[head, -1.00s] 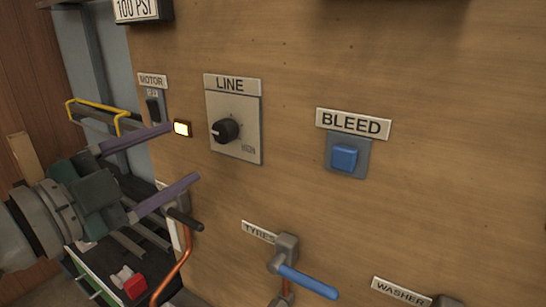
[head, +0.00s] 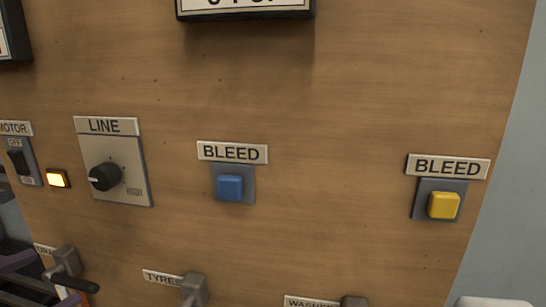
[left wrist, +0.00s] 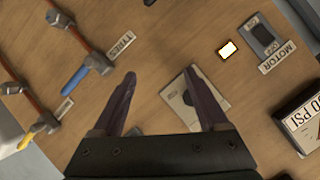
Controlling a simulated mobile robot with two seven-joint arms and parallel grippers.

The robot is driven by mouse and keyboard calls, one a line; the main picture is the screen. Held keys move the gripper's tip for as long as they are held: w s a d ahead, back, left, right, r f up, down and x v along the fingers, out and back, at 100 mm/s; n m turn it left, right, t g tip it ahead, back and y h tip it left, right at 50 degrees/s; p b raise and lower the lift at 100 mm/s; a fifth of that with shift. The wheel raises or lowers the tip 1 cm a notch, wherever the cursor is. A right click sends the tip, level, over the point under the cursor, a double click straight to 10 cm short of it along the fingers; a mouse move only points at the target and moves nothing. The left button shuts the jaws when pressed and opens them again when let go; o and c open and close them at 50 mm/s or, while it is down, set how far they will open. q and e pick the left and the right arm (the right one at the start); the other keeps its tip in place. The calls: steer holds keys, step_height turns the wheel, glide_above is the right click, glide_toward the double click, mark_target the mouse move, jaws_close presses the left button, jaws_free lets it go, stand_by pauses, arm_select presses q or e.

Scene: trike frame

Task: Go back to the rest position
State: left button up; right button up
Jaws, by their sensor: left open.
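My left gripper (left wrist: 160,75) is open and empty in the left wrist view, its two dark purple fingers spread in front of the wooden panel (left wrist: 150,50). In the head view only bits of its fingers show at the lower left corner. The grey LINE plate (left wrist: 178,105) is partly hidden behind the right finger. In the head view the LINE knob (head: 105,176) shows clear of the gripper. My right gripper is not in view.
The panel holds a MOTOR switch (head: 20,162), a lit amber lamp (head: 57,179), a blue BLEED button (head: 230,187) and a yellow BLEED button (head: 443,205). Valves line the bottom; the blue TYRES lever (left wrist: 74,79) lies left of the gripper in the wrist view.

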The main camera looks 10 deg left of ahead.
arm_select(q)
steer(key=s+d+f+n+g+h, duration=0.1)
steer(key=s+d+f+n+g, duration=0.15)
steer(key=s+d+g, duration=0.35)
steer(key=s+d+f+n+g+h, duration=0.1)
steer(key=s+d+f+n+g, duration=0.2)
steer(key=s, duration=0.5)
step_height(320, 180, up, 14)
steer(key=p, duration=1.4)
steer(key=shift+s+d+m+g, duration=0.35)
steer(key=shift+s+m+g, duration=0.05)
steer(key=shift+s+m, duration=0.05)
